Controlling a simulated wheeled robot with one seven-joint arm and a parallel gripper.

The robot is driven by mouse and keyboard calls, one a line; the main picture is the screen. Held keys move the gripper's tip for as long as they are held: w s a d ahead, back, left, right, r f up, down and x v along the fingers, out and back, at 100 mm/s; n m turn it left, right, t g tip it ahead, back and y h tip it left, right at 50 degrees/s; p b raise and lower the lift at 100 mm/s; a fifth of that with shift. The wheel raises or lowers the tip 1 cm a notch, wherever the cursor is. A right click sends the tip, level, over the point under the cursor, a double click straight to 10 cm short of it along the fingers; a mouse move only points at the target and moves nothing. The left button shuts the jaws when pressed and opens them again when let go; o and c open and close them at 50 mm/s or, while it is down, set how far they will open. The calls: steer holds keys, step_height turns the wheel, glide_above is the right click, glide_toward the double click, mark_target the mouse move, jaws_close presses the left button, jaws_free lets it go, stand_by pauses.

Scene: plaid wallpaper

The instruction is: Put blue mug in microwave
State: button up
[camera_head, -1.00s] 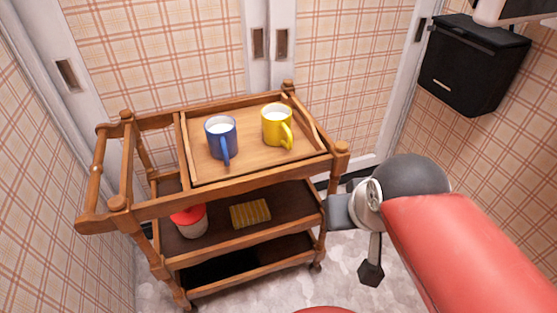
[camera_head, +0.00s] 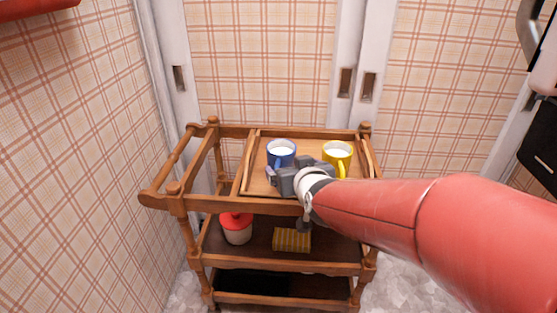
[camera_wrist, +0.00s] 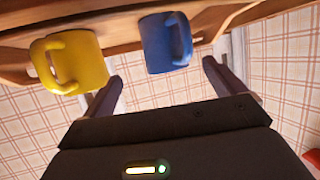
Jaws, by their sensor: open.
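The blue mug (camera_head: 281,150) stands upright on the tray top of a wooden cart, with its handle toward me. It also shows in the wrist view (camera_wrist: 160,45), ahead of my gripper and between the lines of its fingers. My gripper (camera_head: 284,172) is just in front of the mug, open and empty. In the wrist view its two fingers (camera_wrist: 163,82) are spread apart, with the blue mug beyond their tips. No microwave can be identified in these views.
A yellow mug (camera_head: 338,154) stands close to the right of the blue mug. The cart (camera_head: 160,198) has raised rails and posts. Its middle shelf holds a red-topped pot (camera_head: 237,228) and a yellow striped item (camera_head: 291,239). A dark box (camera_head: 541,140) hangs at the right.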

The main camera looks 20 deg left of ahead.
mark_target(285, 157)
steer(key=shift+b+x, duration=0.35)
steer(key=shift+x, duration=0.8)
steer(key=shift+w+a+f, duration=0.25)
steer(key=shift+w+a, duration=0.6)
steer(key=shift+w, duration=0.25)
steer(key=shift+w+a+f, duration=0.25)
steer(key=shift+w+a, duration=0.6)
steer(key=shift+w, duration=0.25)
steer(key=shift+c, duration=0.2)
steer(key=c, duration=1.2)
steer(key=shift+c, duration=0.7)
steer(key=shift+r, duration=0.25)
